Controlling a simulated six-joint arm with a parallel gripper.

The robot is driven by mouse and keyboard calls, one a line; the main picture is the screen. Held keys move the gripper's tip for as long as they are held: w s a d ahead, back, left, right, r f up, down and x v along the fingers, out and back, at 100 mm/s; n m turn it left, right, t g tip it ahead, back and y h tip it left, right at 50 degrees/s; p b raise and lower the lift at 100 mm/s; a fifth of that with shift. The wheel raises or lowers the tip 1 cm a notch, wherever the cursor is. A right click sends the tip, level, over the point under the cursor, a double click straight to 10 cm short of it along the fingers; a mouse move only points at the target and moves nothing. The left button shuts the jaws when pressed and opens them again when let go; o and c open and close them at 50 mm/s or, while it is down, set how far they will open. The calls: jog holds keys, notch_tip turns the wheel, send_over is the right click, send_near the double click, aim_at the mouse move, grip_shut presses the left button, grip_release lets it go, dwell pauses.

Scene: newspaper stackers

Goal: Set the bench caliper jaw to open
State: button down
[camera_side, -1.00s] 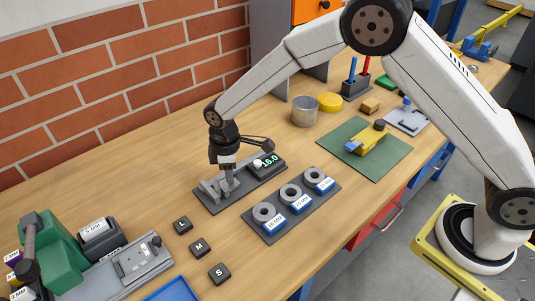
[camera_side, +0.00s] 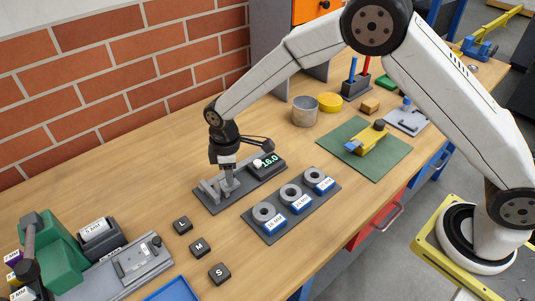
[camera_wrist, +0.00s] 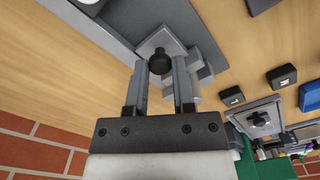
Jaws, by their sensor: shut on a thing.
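The bench caliper has a dark grey base (camera_side: 214,208), with light grey jaw blocks (camera_side: 208,188) at its left end. Its display (camera_side: 269,161) at the right end reads 16.0 in green. My gripper (camera_side: 229,180) points down over the jaw end, its fingers low among the blocks. In the wrist view, my gripper (camera_wrist: 160,72) has its fingertips on either side of a black knob (camera_wrist: 160,62) on a light grey block (camera_wrist: 163,42). The fingers are closed on this caliper jaw knob. The exact contact is partly hidden in the side view.
A grey tray (camera_side: 262,232) with several rings and blue labels lies just right of the caliper. Keys marked M (camera_side: 200,247) and S (camera_side: 219,273) lie in front. A metal cup (camera_side: 305,111) stands behind. A green fixture (camera_side: 58,250) is at front left.

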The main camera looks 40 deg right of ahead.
aim_at(240, 179)
dwell(0.3)
jog(key=shift+d, duration=1.6)
jog(key=c, duration=0.7)
grip_release()
jog(key=shift+c, duration=0.2)
jog(key=shift+r, duration=0.1)
jog(key=shift+a+r, duration=0.1)
jog(key=shift+r, duration=0.1)
notch_tip(240, 179, up, 7)
jog(key=shift+r, duration=0.1)
